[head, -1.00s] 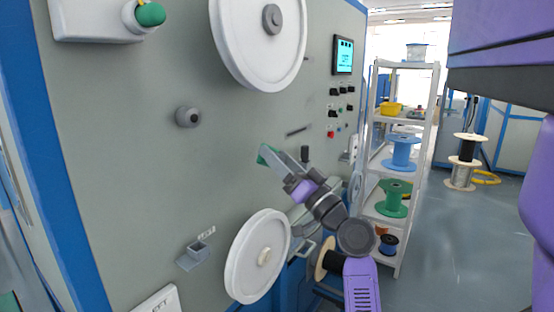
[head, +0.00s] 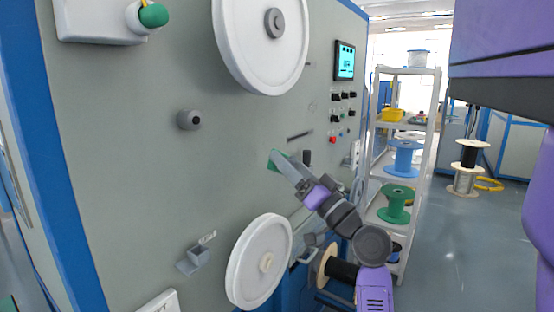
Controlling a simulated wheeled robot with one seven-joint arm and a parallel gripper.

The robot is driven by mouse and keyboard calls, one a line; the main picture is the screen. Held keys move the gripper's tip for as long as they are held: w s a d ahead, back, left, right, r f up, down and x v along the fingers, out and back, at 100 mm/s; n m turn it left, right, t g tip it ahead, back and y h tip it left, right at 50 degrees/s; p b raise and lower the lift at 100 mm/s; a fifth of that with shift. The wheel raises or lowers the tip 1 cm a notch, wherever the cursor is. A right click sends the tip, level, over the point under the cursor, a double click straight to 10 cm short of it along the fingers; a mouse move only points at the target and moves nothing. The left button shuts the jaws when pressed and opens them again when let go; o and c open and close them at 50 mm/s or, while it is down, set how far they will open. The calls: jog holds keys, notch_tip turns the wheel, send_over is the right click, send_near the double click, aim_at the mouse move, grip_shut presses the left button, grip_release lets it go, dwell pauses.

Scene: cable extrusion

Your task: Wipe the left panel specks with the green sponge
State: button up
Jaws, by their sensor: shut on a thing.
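My gripper (head: 283,164) is in front of the grey panel (head: 130,130), between the upper and lower white wheels. It is shut on the green sponge (head: 273,161), a small green piece showing at its tip. The sponge is at or very near the panel face; I cannot tell whether it touches. No specks can be made out on the panel at this size.
A large white wheel (head: 240,45) and a lower white wheel (head: 245,275) stick out from the panel. A grey knob (head: 189,119) and a small grey bracket (head: 195,257) also protrude. A screen (head: 344,60) and several switches sit right. A shelf (head: 430,120) holds spools.

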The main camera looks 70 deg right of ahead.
jog(key=b, duration=0.2)
send_near(248, 154)
jog(key=shift+w+d+r, duration=1.1)
jog(key=shift+w+r, duration=0.05)
jog(key=shift+r, duration=0.3)
jog(key=shift+w, duration=0.1)
jog(key=shift+w+d, duration=0.15)
jog(key=shift+w, duration=0.35)
jog(key=shift+w+d, duration=0.15)
jog(key=shift+w, duration=0.35)
jog(key=shift+b, duration=0.35)
jog(key=shift+s+d+f+b, duration=0.1)
jog(key=shift+s+d+b, duration=0.1)
jog(key=shift+d+b, duration=0.5)
jog(key=shift+s+d+b, duration=0.25)
jog(key=shift+d+b, duration=0.15)
jog(key=shift+d, duration=0.45)
jog(key=shift+s+d, duration=0.15)
jog(key=shift+d, duration=0.2)
jog(key=shift+w+b, duration=0.2)
jog(key=shift+b, duration=0.15)
